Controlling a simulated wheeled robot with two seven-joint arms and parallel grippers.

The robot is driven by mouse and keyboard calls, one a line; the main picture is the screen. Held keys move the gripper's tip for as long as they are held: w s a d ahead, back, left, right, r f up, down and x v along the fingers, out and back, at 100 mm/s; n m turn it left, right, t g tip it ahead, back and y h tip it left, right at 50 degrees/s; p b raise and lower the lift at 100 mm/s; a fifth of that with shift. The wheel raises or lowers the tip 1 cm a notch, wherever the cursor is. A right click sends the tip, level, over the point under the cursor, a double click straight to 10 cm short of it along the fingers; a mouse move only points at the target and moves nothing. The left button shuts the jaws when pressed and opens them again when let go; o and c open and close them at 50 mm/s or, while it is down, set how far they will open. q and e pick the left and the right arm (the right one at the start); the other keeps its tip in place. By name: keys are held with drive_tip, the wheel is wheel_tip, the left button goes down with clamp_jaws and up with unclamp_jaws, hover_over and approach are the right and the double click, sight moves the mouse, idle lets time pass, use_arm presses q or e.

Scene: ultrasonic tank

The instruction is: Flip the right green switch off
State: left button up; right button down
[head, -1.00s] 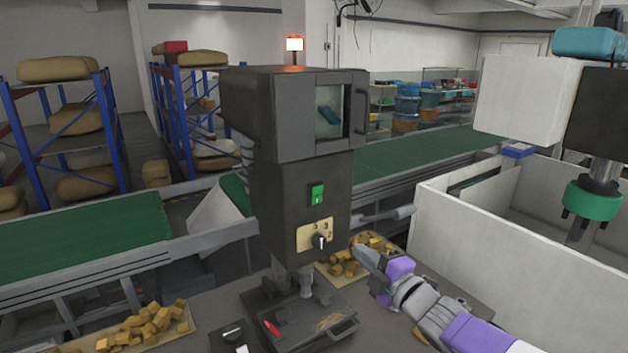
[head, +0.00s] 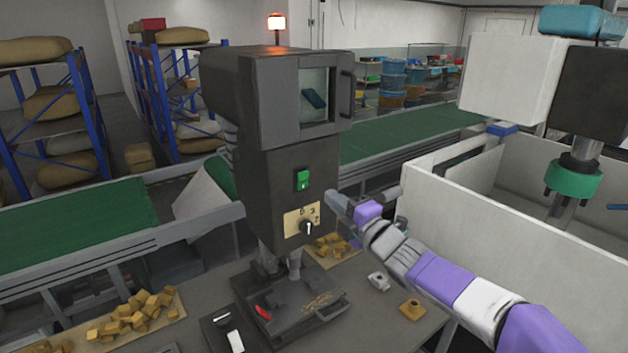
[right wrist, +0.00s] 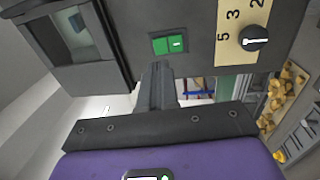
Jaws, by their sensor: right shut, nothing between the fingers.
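The green switch (head: 302,180) is on the front of the dark machine column (head: 265,190), above a tan dial plate with a black knob (head: 307,228). In the right wrist view the green switch (right wrist: 169,44) shows two halves, the right one with a white mark. It is the only green switch I can make out. My right gripper (head: 333,198) is shut and empty, to the right of the column and slightly lower than the switch. In the right wrist view its closed fingers (right wrist: 160,72) point just below the switch, with no clear contact. My left gripper is not in view.
Tan blocks (head: 135,318) lie at the left and more lie behind the column. A white-walled enclosure (head: 500,215) and a drill-like head with a green collar (head: 573,178) are at the right.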

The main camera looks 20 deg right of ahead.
sight(306, 175)
use_arm(q)
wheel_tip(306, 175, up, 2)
drive_tip(key=shift+p, duration=0.85)
use_arm(e)
drive_tip(key=x, duration=0.8)
drive_tip(key=shift+w+r+p, duration=0.15)
drive_tip(key=shift+r+p, duration=0.2)
drive_tip(key=shift+p, duration=0.55)
drive_tip(key=shift+a+f, duration=0.1)
drive_tip(key=shift+f, duration=0.1)
drive_tip(key=shift+b, duration=0.3)
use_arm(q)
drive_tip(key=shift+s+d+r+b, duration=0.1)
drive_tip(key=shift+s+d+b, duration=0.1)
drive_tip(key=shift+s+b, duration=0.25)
use_arm(e)
drive_tip(key=r+v, duration=0.3)
drive_tip(key=v, duration=1)
drive_tip(key=shift+s+d, duration=0.2)
drive_tip(key=shift+s, duration=0.25)
drive_tip(key=shift+r, duration=0.15)
